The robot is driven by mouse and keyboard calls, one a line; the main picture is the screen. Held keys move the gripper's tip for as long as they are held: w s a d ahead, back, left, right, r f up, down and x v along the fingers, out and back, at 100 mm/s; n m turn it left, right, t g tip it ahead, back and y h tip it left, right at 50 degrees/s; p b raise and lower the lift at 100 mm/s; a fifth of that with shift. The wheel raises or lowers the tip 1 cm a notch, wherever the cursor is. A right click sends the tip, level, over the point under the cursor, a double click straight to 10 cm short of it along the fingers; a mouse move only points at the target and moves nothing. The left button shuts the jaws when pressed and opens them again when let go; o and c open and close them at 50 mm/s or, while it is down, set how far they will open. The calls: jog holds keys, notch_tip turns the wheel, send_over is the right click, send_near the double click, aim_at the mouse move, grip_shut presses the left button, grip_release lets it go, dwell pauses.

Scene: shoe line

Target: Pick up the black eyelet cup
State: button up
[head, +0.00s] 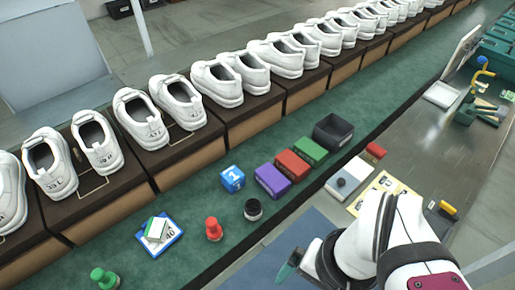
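A red knobbed piece (213,230) stands left of the cup. A blue numbered cube (232,179) and purple (272,181), red (293,165) and green (310,151) boxes stand behind. A black bin (333,132) is farther right. White shoes (217,84) line the back.

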jog(key=w+a+f+n+t+y, duration=0.15)
jog(key=w+a+f, duration=0.25)
jog(key=w+a, duration=0.45)
jog(key=w+a+f+m+t+y, duration=0.1)
jog(key=w+a+f+t, duration=0.4)
jog(key=a, duration=0.6)
jog(key=f+h, duration=0.1)
jog(key=w+f+t+h, duration=0.1)
jog(key=f, duration=0.1)
jog(key=a+f+t+h, duration=0.1)
jog(key=f+h, duration=0.1)
jog(key=shift+w, duration=0.25)
jog(key=n+t+h, duration=0.2)
jog(key=t+h, duration=0.3)
send_near(250, 213)
jog(key=shift+m+g, duration=0.35)
jog(key=x, duration=0.6)
jog(key=shift+w+d+r, duration=0.1)
jog(key=shift+w+d, duration=0.05)
jog(key=shift+w, duration=0.25)
jog(key=shift+y, duration=0.25)
jog(key=x, duration=0.6)
jog(key=shift+w, duration=0.1)
grip_shut()
